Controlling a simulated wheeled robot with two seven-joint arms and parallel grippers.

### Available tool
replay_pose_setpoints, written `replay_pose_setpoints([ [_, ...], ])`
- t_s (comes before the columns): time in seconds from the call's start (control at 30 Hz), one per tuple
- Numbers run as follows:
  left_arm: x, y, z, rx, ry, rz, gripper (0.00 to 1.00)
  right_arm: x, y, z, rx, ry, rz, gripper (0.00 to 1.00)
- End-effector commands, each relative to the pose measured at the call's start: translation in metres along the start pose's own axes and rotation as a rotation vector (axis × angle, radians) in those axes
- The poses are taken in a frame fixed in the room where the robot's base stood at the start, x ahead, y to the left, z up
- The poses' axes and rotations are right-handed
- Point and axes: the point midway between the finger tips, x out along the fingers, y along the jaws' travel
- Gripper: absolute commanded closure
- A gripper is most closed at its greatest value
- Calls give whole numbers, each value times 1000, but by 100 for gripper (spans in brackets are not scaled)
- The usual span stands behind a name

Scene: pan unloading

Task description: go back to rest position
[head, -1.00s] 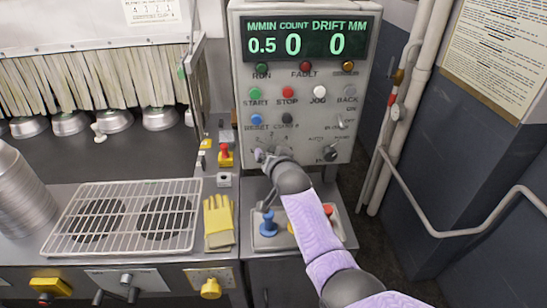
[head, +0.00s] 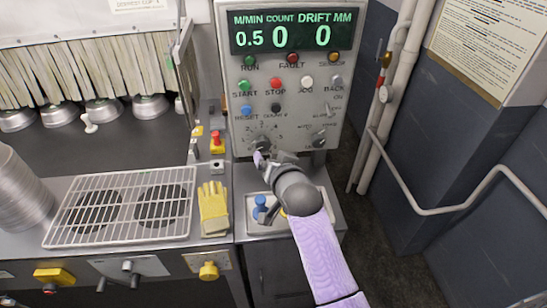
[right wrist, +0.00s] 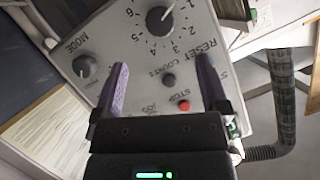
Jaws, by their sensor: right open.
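My right gripper (head: 264,160) is open in front of the lower part of the grey control panel (head: 292,75), just below the numbered rotary knob (head: 262,143). In the right wrist view its two purple fingers (right wrist: 162,70) stand apart with nothing between them. The numbered knob (right wrist: 160,20) lies beyond the fingertips, and the MODE knob (right wrist: 85,66) is left of them. The gripper looks clear of both knobs. My left gripper is not in view.
A wire rack (head: 120,208) and yellow gloves (head: 213,208) lie on the counter left of my right arm. A pipe rail (head: 450,208) runs along the right wall.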

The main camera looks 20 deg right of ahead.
Motion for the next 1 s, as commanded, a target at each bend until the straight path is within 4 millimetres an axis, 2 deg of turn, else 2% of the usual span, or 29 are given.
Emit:
replay_pose_setpoints([
  [0.17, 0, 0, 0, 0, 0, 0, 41, -1, 1, 1, -3, -4, 2, 5],
  [0.27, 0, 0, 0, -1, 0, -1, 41, -17, 12, 23, -64, -85, 32, 5],
  [0.4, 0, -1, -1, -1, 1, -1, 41, -71, 37, 74, -232, -316, 87, 5],
  [0.5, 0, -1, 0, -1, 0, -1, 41, -110, 48, 102, -333, -467, 99, 5],
  [0.7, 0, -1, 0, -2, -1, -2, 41, -183, 60, 138, -492, -724, 85, 5],
  [0.87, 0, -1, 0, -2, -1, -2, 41, -240, 66, 154, -599, -911, 50, 5],
  [0.9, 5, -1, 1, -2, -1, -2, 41, -242, 70, 165, -612, -938, 46, 5],
  [1.0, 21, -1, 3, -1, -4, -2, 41, -220, 86, 201, -610, -951, 51, 5],
])
